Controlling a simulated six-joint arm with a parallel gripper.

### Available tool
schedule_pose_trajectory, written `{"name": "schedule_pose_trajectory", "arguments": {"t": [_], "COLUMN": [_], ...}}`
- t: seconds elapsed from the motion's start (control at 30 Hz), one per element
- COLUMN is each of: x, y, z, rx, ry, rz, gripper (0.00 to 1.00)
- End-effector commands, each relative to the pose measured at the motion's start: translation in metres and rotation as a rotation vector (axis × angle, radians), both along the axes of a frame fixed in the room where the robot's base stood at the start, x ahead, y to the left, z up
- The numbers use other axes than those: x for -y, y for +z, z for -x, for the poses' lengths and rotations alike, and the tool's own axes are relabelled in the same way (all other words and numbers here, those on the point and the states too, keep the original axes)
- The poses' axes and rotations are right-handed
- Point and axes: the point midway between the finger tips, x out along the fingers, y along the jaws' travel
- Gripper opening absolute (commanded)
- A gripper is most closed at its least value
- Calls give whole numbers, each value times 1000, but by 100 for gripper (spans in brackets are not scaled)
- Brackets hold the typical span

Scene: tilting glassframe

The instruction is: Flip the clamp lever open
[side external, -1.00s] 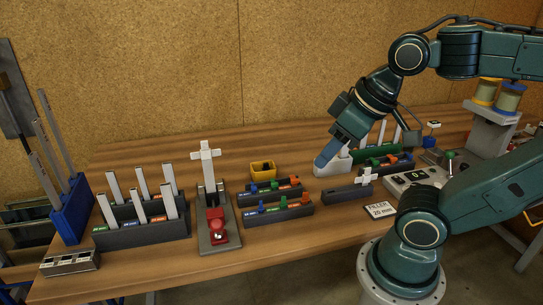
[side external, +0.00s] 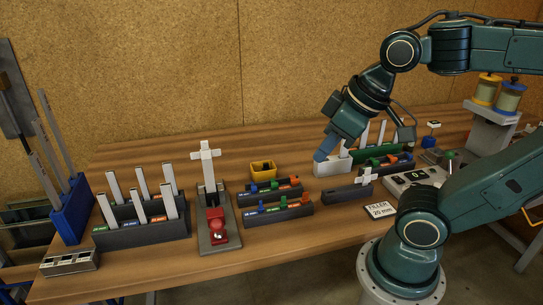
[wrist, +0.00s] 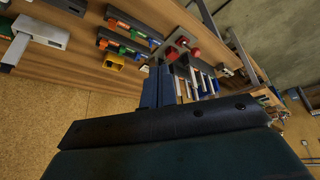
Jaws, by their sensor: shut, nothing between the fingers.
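The clamp is a grey base plate (side external: 219,243) with a red lever part (side external: 215,222) at its near end and a pale cross-topped post (side external: 208,170) behind it. The clamp's red parts (wrist: 172,53) also show in the wrist view, beyond my fingers. I cannot make out the lever's exact tilt. My gripper (side external: 321,157) is well to the right of the clamp, over the right-middle of the bench, close to a pale block (side external: 333,167). Its blue fingers (wrist: 159,72) are shut and empty, apart from the clamp.
A dark rack of grey strips (side external: 146,232) stands left of the clamp. Two dark racks with coloured pegs (side external: 279,213) and a yellow bin (side external: 263,171) lie between clamp and gripper. A blue rack (side external: 73,215) is at far left. A filler label (side external: 380,210) lies near the front edge.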

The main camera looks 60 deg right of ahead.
Motion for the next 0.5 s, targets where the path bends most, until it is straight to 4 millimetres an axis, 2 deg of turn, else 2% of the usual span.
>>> {"name": "schedule_pose_trajectory", "arguments": {"t": [0.5], "x": [-36], "y": [-4], "z": [-58], "rx": [-85], "ry": [515], "rz": [160], "gripper": [0]}}
